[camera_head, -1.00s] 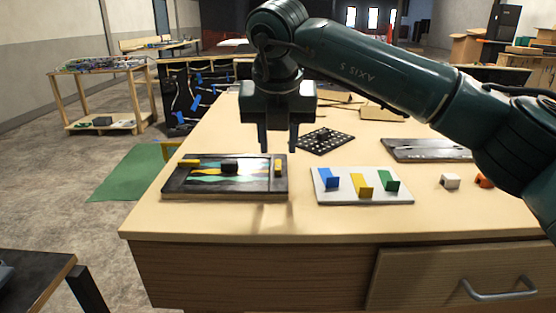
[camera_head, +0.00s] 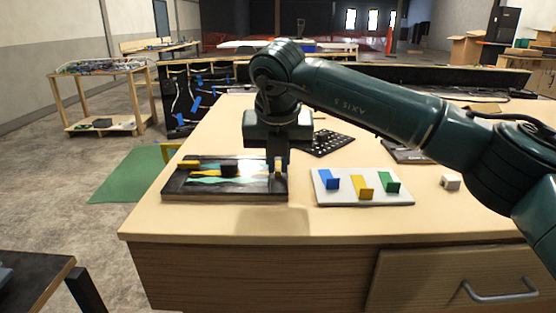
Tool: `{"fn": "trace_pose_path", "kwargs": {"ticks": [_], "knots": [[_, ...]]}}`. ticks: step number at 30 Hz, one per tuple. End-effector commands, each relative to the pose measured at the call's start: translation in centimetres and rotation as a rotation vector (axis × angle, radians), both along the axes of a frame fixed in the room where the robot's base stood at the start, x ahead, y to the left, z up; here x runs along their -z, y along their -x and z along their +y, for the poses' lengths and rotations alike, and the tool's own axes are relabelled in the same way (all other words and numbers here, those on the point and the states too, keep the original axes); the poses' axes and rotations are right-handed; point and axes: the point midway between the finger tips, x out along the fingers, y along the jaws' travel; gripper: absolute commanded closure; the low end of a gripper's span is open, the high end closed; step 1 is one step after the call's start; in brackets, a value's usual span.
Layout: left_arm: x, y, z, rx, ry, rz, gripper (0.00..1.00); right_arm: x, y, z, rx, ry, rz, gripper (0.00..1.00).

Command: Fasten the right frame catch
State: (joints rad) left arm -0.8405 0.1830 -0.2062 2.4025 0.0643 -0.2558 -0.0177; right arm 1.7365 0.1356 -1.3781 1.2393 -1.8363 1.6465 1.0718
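The black frame (camera_head: 225,197) lies flat at the left of the table, with a coloured panel (camera_head: 212,179) of green, yellow and black inside it. A yellow catch (camera_head: 189,164) sits on its left side, and a dark block (camera_head: 229,170) is on the panel. My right gripper (camera_head: 278,172) points down over the frame's right side. Its fingers are close together around the right frame catch (camera_head: 278,166), which is mostly hidden by them. My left gripper is not in view.
A pale board (camera_head: 345,200) with blue, yellow and green brackets lies to the right. Behind are a black perforated plate (camera_head: 333,143) and a dark flat panel (camera_head: 405,153), partly hidden by my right arm. A white block (camera_head: 450,182) is at the right. The front tabletop is clear.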

Motion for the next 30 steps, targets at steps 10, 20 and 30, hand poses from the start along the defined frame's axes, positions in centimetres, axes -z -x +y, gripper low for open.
{"fn": "trace_pose_path", "kwargs": {"ticks": [10,20,30], "knots": [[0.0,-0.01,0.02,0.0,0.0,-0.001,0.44,-0.03,0.01,0.0,-0.002,0.0,0.0,1.0],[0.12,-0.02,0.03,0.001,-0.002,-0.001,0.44,-0.02,-0.05,-0.18,-0.094,-0.001,-0.001,1.0],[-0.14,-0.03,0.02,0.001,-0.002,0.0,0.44,-0.1,-0.11,-0.49,-0.373,-0.002,0.0,1.0]]}}
